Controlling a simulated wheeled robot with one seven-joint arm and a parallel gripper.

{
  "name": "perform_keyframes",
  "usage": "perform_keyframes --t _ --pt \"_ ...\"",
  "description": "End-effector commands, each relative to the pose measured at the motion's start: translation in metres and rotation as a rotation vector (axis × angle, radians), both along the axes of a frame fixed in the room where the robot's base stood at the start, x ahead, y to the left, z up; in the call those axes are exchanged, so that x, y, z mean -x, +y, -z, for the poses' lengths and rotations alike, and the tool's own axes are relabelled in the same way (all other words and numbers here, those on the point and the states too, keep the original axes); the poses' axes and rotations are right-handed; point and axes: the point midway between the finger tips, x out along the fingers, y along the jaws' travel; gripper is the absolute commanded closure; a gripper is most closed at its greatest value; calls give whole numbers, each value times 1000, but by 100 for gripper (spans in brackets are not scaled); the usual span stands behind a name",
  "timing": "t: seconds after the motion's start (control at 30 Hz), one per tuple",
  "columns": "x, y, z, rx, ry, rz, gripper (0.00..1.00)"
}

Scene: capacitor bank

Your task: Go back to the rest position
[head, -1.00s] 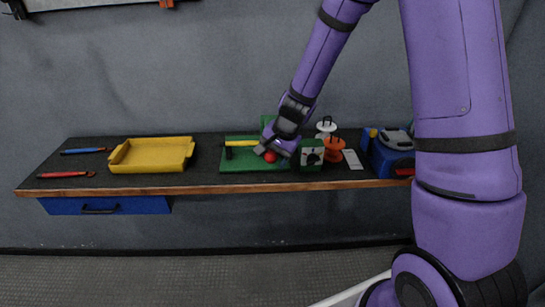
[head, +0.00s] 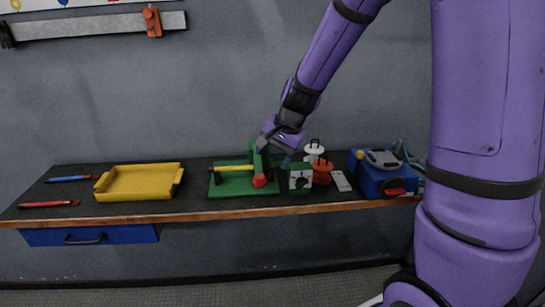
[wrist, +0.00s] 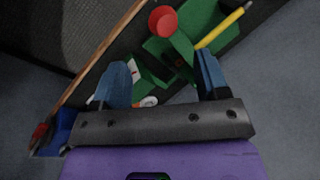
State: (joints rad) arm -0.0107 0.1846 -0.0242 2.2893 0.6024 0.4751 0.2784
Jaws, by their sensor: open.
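My gripper (head: 281,140) is open and empty. It is in the air above the green fixture (head: 228,186) on the bench, beside its upright part. In the wrist view its two blue fingers (wrist: 163,80) are spread apart with nothing held between them. The green fixture carries a red knob (head: 260,181) and a yellow bar (head: 233,168). In the wrist view the red knob (wrist: 162,20) is beyond the fingers, apart from them.
A dark bench with a wooden front edge (head: 200,216) holds a yellow tray (head: 140,194), two screwdriver-like tools at left, a green box (head: 300,178), white and orange spools, a white card (head: 341,182) and a blue case (head: 383,182). The air above the bench's left is clear.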

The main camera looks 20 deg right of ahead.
Motion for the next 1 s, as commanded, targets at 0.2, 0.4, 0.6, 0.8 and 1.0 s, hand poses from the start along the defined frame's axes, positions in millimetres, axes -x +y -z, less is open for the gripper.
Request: perform_keyframes --t 0.2,0.4,0.6,0.8,1.0 --pt "0 0 0 0 0 0 32" --pt "4 0 -9 5 -14 -21 32" --pt "34 0 -53 45 -73 -139 32" --pt "81 -3 -100 119 -140 -291 32" --pt "131 -9 -136 211 -198 -426 32"
